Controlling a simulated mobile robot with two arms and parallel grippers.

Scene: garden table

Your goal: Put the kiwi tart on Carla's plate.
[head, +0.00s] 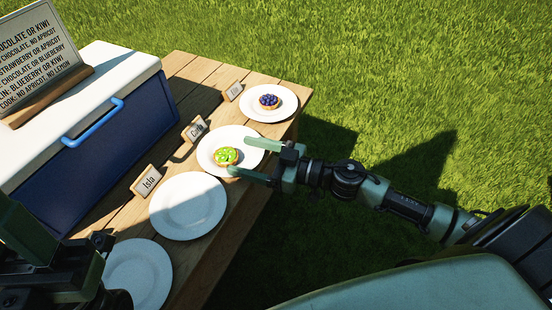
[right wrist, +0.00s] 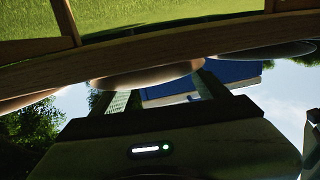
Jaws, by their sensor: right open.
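The kiwi tart (head: 227,156), with green slices on top, rests on the white plate (head: 212,139) by the name card (head: 194,129), which seems to read "Carla" but is partly hard to read. My right gripper (head: 240,157) is open, its fingers reaching over the right part of that plate. The tart lies just beyond the fingertips and is not gripped. The right wrist view shows the two fingers (right wrist: 162,92) apart, with a plate's rim beyond them and no tart visible. My left gripper (head: 92,250) is dark and partly cut off at lower left; its jaws are unclear.
A plate with a blueberry tart (head: 269,101) stands at the far end by another card (head: 234,92). An empty plate (head: 188,205) is by the "Isla" card (head: 148,181); another plate (head: 138,275) is nearer. A blue cooler (head: 100,150) carries a sign (head: 40,55). Grass lies right of the table.

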